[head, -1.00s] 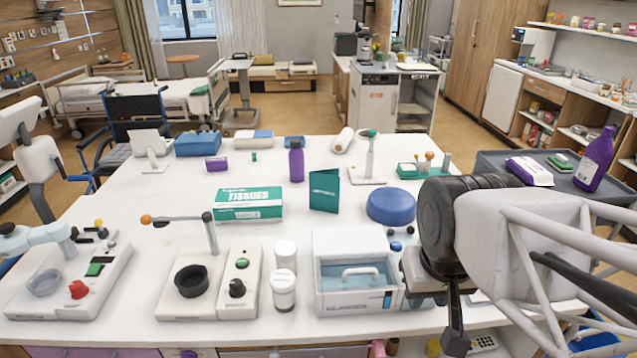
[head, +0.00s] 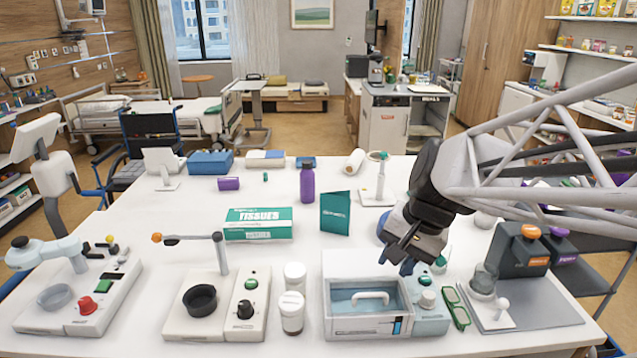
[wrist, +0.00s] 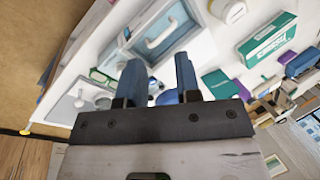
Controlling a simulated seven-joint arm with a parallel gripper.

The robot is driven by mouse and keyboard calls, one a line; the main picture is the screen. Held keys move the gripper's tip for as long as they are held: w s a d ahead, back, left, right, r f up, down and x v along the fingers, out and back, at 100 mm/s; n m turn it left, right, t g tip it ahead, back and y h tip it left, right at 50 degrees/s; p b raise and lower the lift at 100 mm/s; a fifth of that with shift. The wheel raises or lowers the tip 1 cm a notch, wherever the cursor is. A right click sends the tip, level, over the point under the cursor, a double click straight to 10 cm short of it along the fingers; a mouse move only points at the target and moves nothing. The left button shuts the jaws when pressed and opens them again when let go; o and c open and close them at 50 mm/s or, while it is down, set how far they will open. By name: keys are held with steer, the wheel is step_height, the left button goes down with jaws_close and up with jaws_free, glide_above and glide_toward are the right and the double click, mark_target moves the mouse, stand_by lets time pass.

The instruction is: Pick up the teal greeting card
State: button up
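The teal greeting card (head: 335,212) stands upright, folded and slightly open, in the middle of the white table in the head view. In the wrist view the card (wrist: 220,84) lies to the right of the fingers. My gripper (head: 396,262) hangs above the table to the right of the card and nearer to me, over the right side of the clear-lidded box. Its two blue fingers are spread with nothing between them, as the wrist view shows at the gripper (wrist: 160,75).
The teal-and-white tissue box (head: 258,224) is left of the card, and a purple bottle (head: 307,185) stands behind it. The clear-lidded box (head: 367,300) is in front. A blue round thing is partly hidden behind my gripper. Green glasses (head: 456,307) lie at right.

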steer(key=w+a+f+m+y, duration=0.1)
steer(key=w+m+y, duration=0.25)
steer(key=w, duration=0.75)
steer(key=m+t+y, duration=0.4)
steer(key=m+y, duration=0.2)
steer(key=m, duration=0.7)
glide_toward(337, 211)
steer(key=shift+w+a+r, duration=0.1)
steer(key=shift+r, duration=0.6)
steer(key=shift+w+a+r, duration=0.1)
steer(key=shift+a+r, duration=0.05)
steer(key=shift+r, duration=0.5)
steer(key=shift+x, duration=1.25)
steer(key=shift+x, duration=2.6)
steer(key=shift+f, duration=0.2)
